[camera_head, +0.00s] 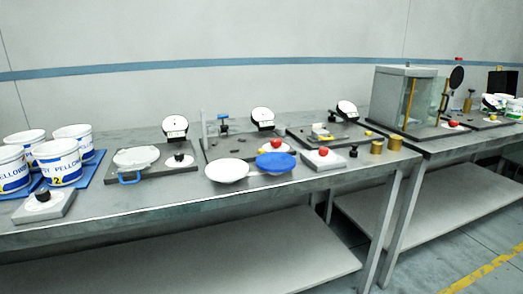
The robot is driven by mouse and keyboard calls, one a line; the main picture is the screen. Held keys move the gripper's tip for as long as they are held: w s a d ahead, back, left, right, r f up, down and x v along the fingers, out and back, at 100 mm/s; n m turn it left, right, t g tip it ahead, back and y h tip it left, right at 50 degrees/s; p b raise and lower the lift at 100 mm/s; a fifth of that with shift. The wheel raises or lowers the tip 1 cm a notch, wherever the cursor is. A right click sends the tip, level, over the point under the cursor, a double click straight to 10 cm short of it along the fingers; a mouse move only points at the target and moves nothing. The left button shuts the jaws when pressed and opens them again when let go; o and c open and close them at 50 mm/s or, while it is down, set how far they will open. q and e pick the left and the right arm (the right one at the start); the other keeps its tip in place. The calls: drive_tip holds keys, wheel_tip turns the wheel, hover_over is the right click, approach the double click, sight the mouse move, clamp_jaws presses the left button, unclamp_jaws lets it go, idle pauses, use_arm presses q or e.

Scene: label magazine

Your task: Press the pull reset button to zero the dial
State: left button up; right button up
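Three round white dials with black rims stand along the back of the table: a left dial (174,126), a middle dial (262,117) and a right dial (346,109). A red button (323,151) sits on a light plate at the front right. Another red button (277,143) shows behind the blue dish. A black knob (43,194) tops a grey block at the front left, and a smaller black knob (179,156) sits before the left dial. I cannot tell which is the pull reset button; labels and dial readings are too small. Neither gripper is in view.
White-and-blue tubs (57,162) stand on a blue tray at the left. A white dish (227,170) and a blue dish (276,162) lie near the front edge. Brass cylinders (377,147) stand at the right. A glass case (408,98) is on the second table.

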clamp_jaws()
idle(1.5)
